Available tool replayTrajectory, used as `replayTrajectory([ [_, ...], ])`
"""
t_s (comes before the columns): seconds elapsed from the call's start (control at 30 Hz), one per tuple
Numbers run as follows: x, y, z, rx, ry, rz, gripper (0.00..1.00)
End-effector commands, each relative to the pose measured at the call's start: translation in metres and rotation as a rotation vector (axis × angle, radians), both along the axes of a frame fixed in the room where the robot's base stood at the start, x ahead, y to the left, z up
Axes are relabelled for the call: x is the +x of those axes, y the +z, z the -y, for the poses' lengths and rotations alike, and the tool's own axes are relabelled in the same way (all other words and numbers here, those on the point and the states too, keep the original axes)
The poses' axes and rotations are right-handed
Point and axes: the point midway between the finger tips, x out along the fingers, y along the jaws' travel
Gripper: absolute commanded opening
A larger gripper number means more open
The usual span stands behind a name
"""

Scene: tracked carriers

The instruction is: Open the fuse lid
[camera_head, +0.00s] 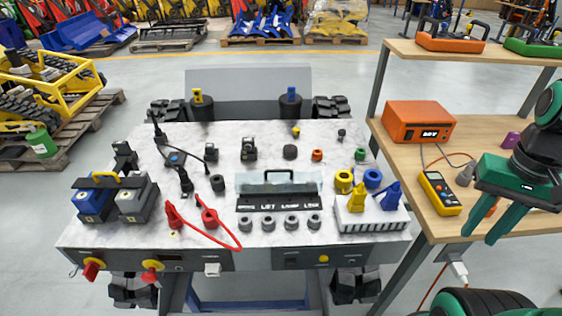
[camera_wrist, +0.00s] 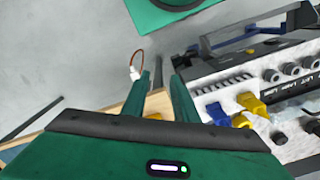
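A clear cover with a black handle (camera_head: 279,182) sits on the middle of the white-topped console, behind a dark label strip (camera_head: 278,206) reading partly "LIFT" and "LINK". I take it for the fuse lid; no fuses can be made out under it. It looks down, but its exact angle is hard to tell. My gripper (camera_head: 478,239) is at the right, over the wooden bench side, well apart from the cover. Its two green fingers are spread with nothing between them, as the wrist view also shows (camera_wrist: 163,82). There the label strip is at the right edge.
The console top (camera_head: 140,225) holds a grey rack with yellow and blue plugs (camera_head: 371,217), a red cable (camera_head: 224,231), and a blue-and-black battery block (camera_head: 94,204). The wooden bench (camera_head: 410,160) at right carries an orange box (camera_head: 419,121) and a yellow meter (camera_head: 440,193).

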Motion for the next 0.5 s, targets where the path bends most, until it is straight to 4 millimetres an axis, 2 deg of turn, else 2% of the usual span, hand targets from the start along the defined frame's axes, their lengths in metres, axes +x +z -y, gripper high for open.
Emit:
replayTrajectory([
  [0.03, -0.006, 0.005, -0.001, -0.002, 0.014, 0.016, 0.26],
  [0.07, -0.003, 0.007, -0.001, -0.005, 0.033, 0.018, 0.26],
  [0.13, 0.011, 0.011, 0.0, -0.015, 0.105, 0.02, 0.26],
  [0.2, 0.034, 0.017, 0.0, -0.029, 0.22, 0.022, 0.26],
  [0.27, 0.059, 0.024, -0.009, -0.045, 0.353, 0.027, 0.26],
  [0.37, 0.106, 0.036, -0.036, -0.073, 0.616, 0.039, 0.26],
  [0.47, 0.151, 0.045, -0.076, -0.099, 0.889, 0.051, 0.26],
  [0.5, 0.168, 0.048, -0.095, -0.109, 0.998, 0.058, 0.26],
])
